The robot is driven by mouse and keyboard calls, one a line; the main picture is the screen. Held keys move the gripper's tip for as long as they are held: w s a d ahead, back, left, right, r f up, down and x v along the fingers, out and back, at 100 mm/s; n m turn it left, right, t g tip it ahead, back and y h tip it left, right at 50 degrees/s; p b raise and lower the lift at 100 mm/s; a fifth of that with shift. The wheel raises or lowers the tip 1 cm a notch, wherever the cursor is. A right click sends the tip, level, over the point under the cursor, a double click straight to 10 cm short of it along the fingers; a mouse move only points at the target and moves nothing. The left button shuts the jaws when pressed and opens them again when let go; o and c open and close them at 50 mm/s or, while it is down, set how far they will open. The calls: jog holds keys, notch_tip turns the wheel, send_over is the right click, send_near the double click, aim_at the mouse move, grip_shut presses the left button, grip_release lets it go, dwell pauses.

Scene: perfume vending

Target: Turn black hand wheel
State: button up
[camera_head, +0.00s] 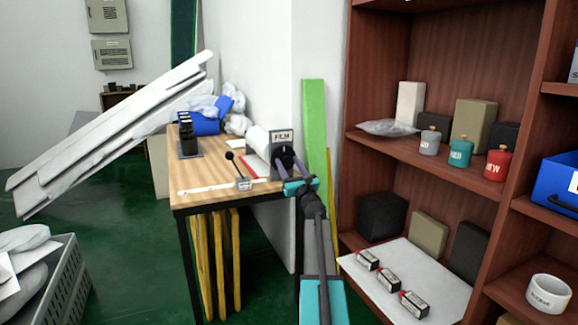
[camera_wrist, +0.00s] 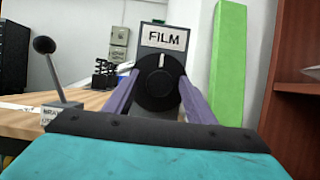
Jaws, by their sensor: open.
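The black hand wheel (camera_wrist: 158,92) is a dark disc with a short white mark near its top, on the front of a grey unit with a FILM sign (camera_wrist: 163,39). In the wrist view the purple fingers of my gripper (camera_wrist: 159,84) are open, one on each side of the wheel. I cannot tell whether they touch it. In the head view the FILM unit (camera_head: 282,137) stands at the table's right end, and my gripper (camera_head: 288,162) partly hides the wheel.
A lever with a black ball knob (camera_wrist: 44,45) stands left of the wheel on the wooden table (camera_head: 211,177). A green board (camera_head: 314,120) leans behind on the right. A brown shelf (camera_head: 352,80) with canisters and boxes stands at the right.

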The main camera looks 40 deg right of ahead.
jog(key=c, duration=1)
